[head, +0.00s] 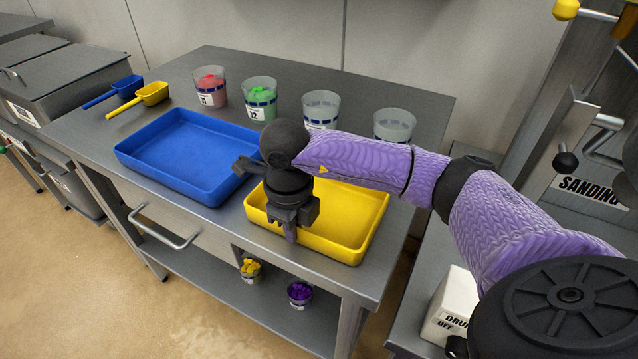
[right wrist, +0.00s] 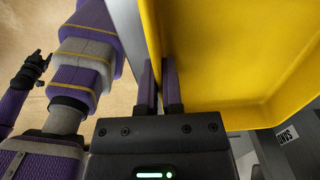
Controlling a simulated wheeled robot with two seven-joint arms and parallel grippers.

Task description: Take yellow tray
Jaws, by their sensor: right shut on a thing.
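The yellow tray (head: 345,225) lies on the metal table, to the right of the blue tray. My right gripper (head: 291,232) points down at the yellow tray's near left side and is shut on its wall. In the right wrist view the two fingers of the gripper (right wrist: 159,85) stand on either side of the yellow tray's wall (right wrist: 152,30), and the tray (right wrist: 235,55) fills the upper right. The tray looks empty; my arm hides part of its far side. My left gripper is not visible in the head view.
The blue tray (head: 180,160) is close on the left. Several clear cups, such as the one with green contents (head: 260,98), stand behind. A blue scoop (head: 125,88) and a yellow scoop (head: 150,95) lie at the back left. Small cups with yellow (head: 251,270) and purple contents (head: 300,294) stand on the lower shelf.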

